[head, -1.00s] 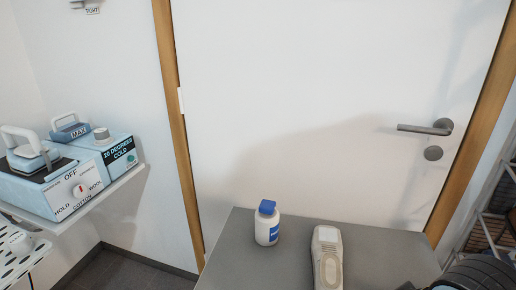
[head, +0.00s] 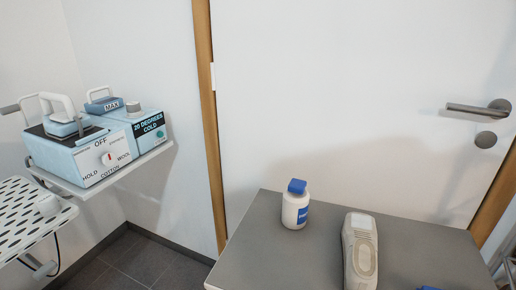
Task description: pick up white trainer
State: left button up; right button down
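A white trainer (head: 360,252) lies on the grey table (head: 255,250) near the bottom of the head view, to the right of the white bottle. Its pale sole with a beige panel faces up, and its near end touches the lower edge of the picture. Neither of my grippers shows in the head view.
A white bottle with a blue cap (head: 295,205) stands on the table left of the trainer. A small blue thing (head: 428,288) is cut off at the bottom edge. A light-blue iron station (head: 85,150) sits on a wall shelf at left. A perforated ironing board (head: 30,215) is below. Behind the table is a white door (head: 350,100).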

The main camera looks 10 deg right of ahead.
aim_at(359, 234)
jog(key=z, duration=1.2)
